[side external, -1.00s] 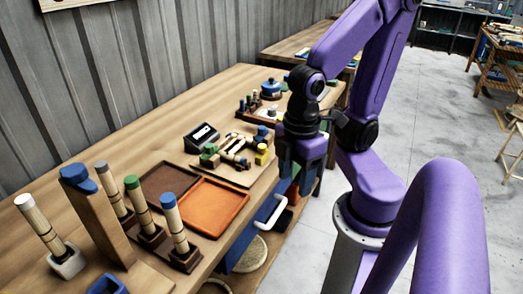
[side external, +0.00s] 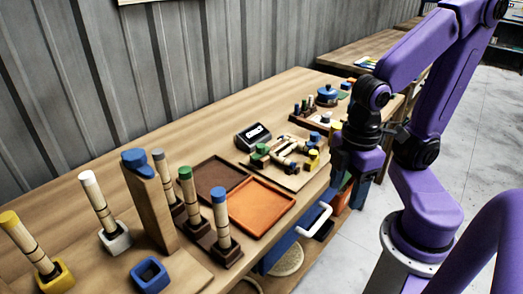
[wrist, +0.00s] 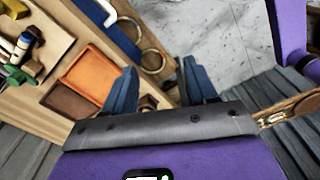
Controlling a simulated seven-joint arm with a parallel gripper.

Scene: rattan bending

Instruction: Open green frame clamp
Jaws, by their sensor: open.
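The green frame clamp (side external: 262,149) is a small green block on the left side of a wooden bending board (side external: 290,180), beside pale rattan pieces. In the wrist view a green block (wrist: 17,76), apparently the same clamp, lies at the left edge, near a blue-topped piece. I cannot tell how the clamp is set. My gripper (side external: 352,190) points down to the right of the board, past the table's front edge. In the wrist view its fingers (wrist: 158,82) are apart with nothing between them, well away from the clamp.
An orange tray (side external: 262,207) and a brown tray (side external: 217,178) lie left of the board. A dark display box (side external: 254,138) stands behind it. Upright rattan sticks in holders and a tall wooden post (side external: 152,208) stand at the left.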

